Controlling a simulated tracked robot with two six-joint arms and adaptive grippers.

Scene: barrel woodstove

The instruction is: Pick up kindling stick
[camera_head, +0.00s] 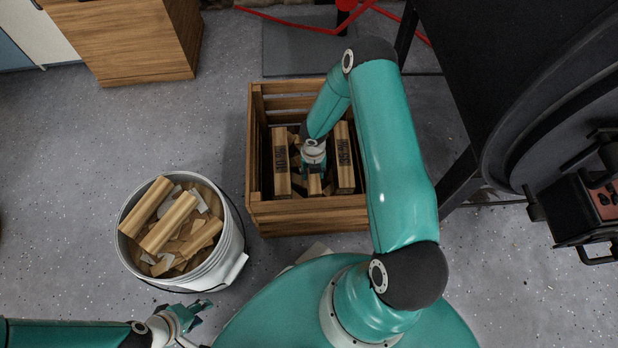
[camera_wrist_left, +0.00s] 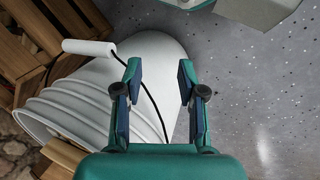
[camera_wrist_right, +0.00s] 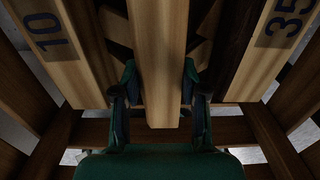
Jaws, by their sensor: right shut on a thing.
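In the head view a wooden slatted crate (camera_head: 308,216) stands in the middle with several kindling sticks in it. My right arm reaches down into it. My right gripper (camera_wrist_right: 160,88) is shut on the middle kindling stick (camera_wrist_right: 160,50), one finger on each side of it in the right wrist view. That stick's end also shows in the head view (camera_head: 315,185). A stick marked 10 (camera_wrist_right: 57,50) lies to its left and one marked 35 (camera_wrist_right: 272,45) to its right. My left gripper (camera_wrist_left: 158,72) is open and empty beside the white bucket.
A black barrel stove (camera_head: 540,95) stands at the right. A wooden cabinet (camera_head: 140,45) is at the upper left. Grey floor (camera_head: 60,180) is clear at the left.

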